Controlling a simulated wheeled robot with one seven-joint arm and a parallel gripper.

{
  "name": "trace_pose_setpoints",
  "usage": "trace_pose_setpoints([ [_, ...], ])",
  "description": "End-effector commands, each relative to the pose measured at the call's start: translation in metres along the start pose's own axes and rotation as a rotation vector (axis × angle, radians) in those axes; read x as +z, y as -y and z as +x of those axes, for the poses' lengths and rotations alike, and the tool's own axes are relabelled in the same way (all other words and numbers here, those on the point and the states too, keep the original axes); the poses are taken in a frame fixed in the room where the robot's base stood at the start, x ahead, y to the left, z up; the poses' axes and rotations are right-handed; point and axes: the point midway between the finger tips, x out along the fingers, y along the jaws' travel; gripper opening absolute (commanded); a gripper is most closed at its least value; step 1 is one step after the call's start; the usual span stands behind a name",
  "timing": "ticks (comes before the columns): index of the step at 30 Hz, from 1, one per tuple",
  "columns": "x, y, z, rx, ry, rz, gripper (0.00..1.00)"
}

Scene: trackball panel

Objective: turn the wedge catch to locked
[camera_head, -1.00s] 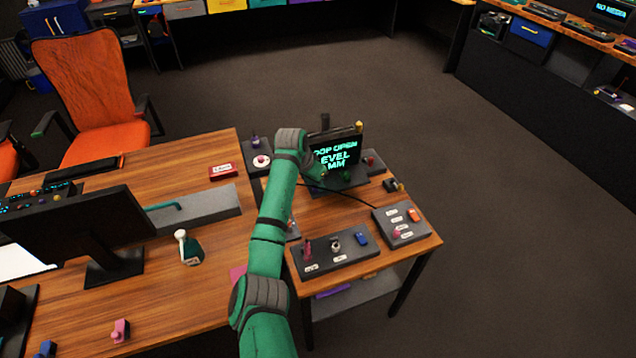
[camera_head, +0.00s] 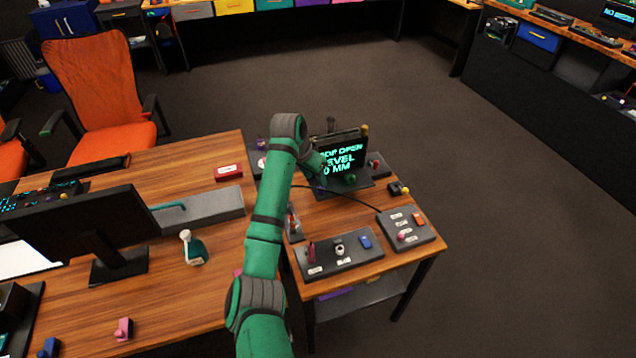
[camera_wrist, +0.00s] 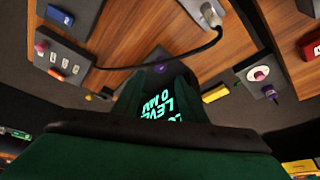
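I cannot tell for sure which control is the wedge catch. The front panel (camera_head: 342,256) on the small wooden table carries a dark pink upright lever (camera_head: 311,252), a pale round knob and a blue piece. The right panel (camera_head: 407,228) has an orange and a pink control. My green arm reaches over the table's left side, and my gripper (camera_head: 314,164) is beside the screen's left edge. In the wrist view, a large dark green shape fills the bottom, and the screen text (camera_wrist: 160,108) shows upside down.
A dark cable (camera_head: 345,193) crosses the small table. The desk (camera_head: 215,285) at left holds a monitor (camera_head: 80,235), a red box (camera_head: 229,172) and a green and white object (camera_head: 193,248). Open floor lies behind.

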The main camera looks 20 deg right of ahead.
Motion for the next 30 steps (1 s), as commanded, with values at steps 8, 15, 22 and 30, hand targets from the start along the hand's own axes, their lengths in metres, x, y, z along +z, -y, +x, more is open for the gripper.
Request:
trace_pose_setpoints([
  [8, 0.001, 0.001, -0.035, -0.001, -0.001, 0.000, 0.39],
  [15, 0.001, 0.001, -0.040, -0.001, 0.000, -0.001, 0.39],
  [22, 0.001, 0.001, -0.040, -0.001, 0.000, -0.001, 0.39],
  [30, 0.001, 0.001, -0.040, -0.001, 0.000, -0.001, 0.39],
])
